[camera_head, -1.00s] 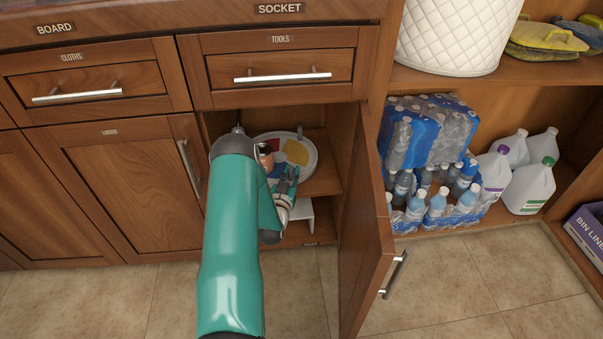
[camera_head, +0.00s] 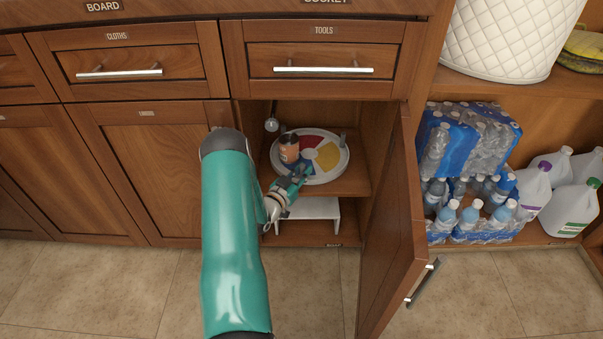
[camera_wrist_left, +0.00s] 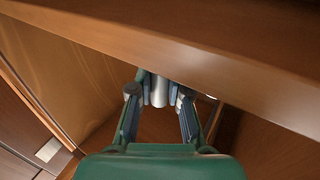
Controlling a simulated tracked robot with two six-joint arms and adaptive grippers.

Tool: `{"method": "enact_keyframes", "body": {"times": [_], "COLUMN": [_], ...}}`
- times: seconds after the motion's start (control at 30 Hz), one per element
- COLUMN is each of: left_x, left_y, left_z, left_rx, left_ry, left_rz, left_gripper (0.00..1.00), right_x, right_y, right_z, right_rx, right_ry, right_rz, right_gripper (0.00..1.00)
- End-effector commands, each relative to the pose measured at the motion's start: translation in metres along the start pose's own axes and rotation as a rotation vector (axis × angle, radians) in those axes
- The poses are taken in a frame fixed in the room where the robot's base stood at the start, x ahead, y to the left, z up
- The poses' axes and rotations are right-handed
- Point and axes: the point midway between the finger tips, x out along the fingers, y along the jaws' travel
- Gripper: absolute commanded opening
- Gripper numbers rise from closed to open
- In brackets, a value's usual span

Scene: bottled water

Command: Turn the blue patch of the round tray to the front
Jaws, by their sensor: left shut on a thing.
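The round tray (camera_head: 341,166) lies on the cabinet's upper shelf, a white disc with a red patch (camera_head: 312,141) at the back and a yellow patch (camera_head: 328,157) at the right. I cannot clearly make out the blue patch; the front left is behind my gripper and a jar. My left gripper (camera_head: 303,172) is at the tray's front left edge. In the left wrist view its fingers are shut on a grey upright peg (camera_wrist_left: 159,91). A similar peg (camera_head: 343,139) stands at the tray's right rim. My right gripper is out of view.
An orange jar with a dark cap (camera_head: 289,149) stands on the tray's left. The open cabinet door (camera_head: 392,235) bounds the right side. A white stand (camera_head: 318,209) is on the lower shelf. Water bottles (camera_head: 465,218) stand farther right.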

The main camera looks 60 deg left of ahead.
Motion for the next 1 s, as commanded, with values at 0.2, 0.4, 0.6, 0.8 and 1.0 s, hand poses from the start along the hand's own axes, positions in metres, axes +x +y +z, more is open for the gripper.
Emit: {"method": "enact_keyframes", "body": {"times": [0.2, 0.4, 0.6, 0.8, 1.0], "left_x": [0.0047, 0.0063, 0.007, 0.0073, 0.0073], "left_y": [0.0064, 0.0089, 0.0101, 0.0106, 0.0106], "left_z": [-0.0006, -0.0006, -0.0005, -0.0004, 0.0], "left_rx": [0.0, -0.001, -0.001, -0.001, -0.001], "left_ry": [0.002, 0.001, 0.001, 0.0, -0.001], "left_rz": [0.057, 0.074, 0.076, 0.076, 0.076], "left_gripper": [0.0, 0.0, 0.0, 0.34, 0.43], "right_x": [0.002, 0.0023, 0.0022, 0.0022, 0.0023], "right_y": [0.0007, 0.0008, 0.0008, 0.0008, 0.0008], "right_z": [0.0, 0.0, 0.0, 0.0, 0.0], "right_rx": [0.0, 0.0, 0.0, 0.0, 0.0], "right_ry": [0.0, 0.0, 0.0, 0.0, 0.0], "right_rz": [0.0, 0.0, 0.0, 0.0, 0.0], "right_gripper": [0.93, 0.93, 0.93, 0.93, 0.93]}}
